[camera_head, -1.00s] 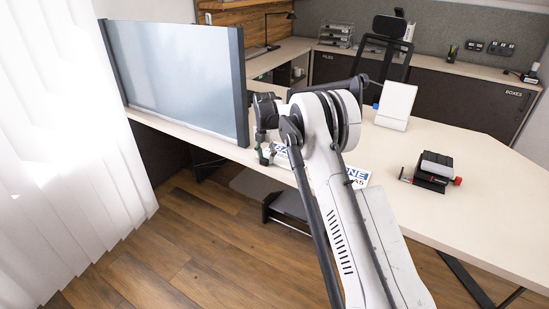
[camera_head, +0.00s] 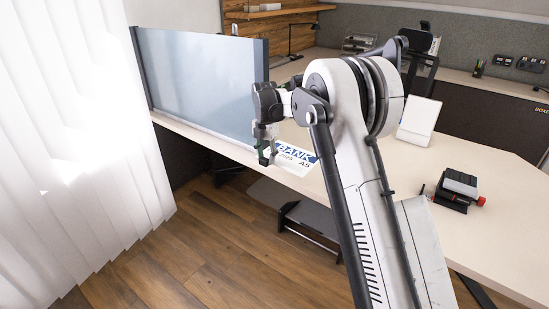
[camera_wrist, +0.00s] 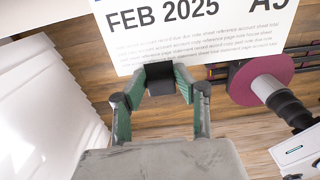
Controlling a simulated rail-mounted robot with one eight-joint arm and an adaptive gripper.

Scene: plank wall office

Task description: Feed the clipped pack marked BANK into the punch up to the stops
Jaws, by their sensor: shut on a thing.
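My gripper (camera_head: 266,157) is shut on the pack's near edge; the wrist view shows the fingertips (camera_wrist: 160,76) at that edge. The punch (camera_head: 458,190), black with a grey top and a red knob, stands on the desk to the right, well apart from the pack. Its stops are too small to tell.
A frosted screen (camera_head: 200,85) borders the desk (camera_head: 475,160) at the left. The desk around the punch is mostly clear. My arm hides the middle.

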